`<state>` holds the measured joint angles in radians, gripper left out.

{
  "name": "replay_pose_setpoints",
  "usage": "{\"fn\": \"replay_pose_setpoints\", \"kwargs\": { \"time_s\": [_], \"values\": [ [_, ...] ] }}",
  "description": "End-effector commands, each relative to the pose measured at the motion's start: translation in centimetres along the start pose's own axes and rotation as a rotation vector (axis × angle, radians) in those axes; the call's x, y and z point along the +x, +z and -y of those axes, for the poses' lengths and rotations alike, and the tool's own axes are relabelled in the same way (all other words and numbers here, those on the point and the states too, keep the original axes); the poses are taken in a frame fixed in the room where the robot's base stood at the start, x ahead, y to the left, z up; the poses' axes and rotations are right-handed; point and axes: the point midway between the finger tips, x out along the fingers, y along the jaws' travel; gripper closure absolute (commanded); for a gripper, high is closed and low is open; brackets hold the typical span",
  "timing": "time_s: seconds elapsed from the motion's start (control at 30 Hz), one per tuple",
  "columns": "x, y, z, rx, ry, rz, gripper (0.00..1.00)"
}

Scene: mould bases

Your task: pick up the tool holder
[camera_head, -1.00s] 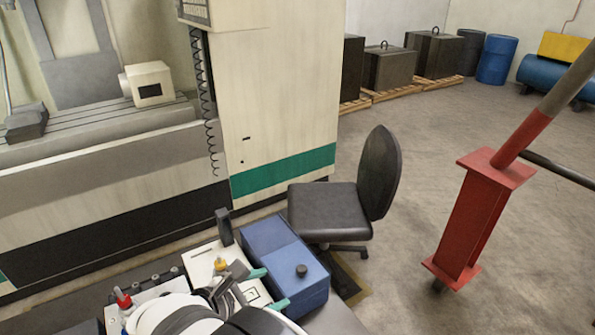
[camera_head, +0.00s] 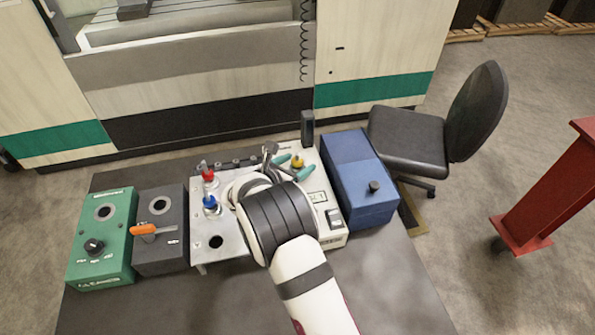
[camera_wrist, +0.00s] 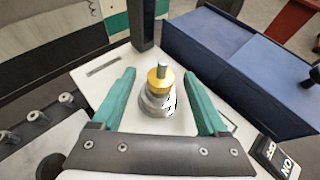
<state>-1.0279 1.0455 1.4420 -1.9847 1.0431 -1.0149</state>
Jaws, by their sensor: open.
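A tool holder (camera_wrist: 157,99) with a gold-yellow collar, a silver tip and a grey metal base stands upright on the white top of a box. In the head view its yellow part (camera_head: 297,160) shows beyond my wrist, and its lower part is mostly hidden. My gripper (camera_wrist: 160,74) is open, with one teal finger on each side of the tool holder. I see gaps on both sides, so the fingers appear apart from it. Two more holders, one with a red top (camera_head: 207,173) and one with a blue top (camera_head: 210,203), stand on a metal plate to the left.
The white box (camera_head: 334,232) carries a dark upright block (camera_head: 307,128) at its back. A blue box (camera_head: 361,180) stands close on the right. A dark box (camera_head: 160,258) and a green box (camera_head: 100,262) are at the left. The table front (camera_head: 170,310) is clear.

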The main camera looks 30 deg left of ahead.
Motion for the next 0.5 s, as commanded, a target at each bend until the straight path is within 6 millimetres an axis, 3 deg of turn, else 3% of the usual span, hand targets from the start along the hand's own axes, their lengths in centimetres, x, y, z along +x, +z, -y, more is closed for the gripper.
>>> {"fn": "replay_pose_setpoints", "kwargs": {
  "time_s": [0.23, 0.5],
  "values": [
    [0.40, 0.02, -0.03, 0.000, 0.001, 0.000, 0.24],
    [0.37, 0.02, -0.02, 0.001, 0.001, 0.000, 0.72]
  ]
}}
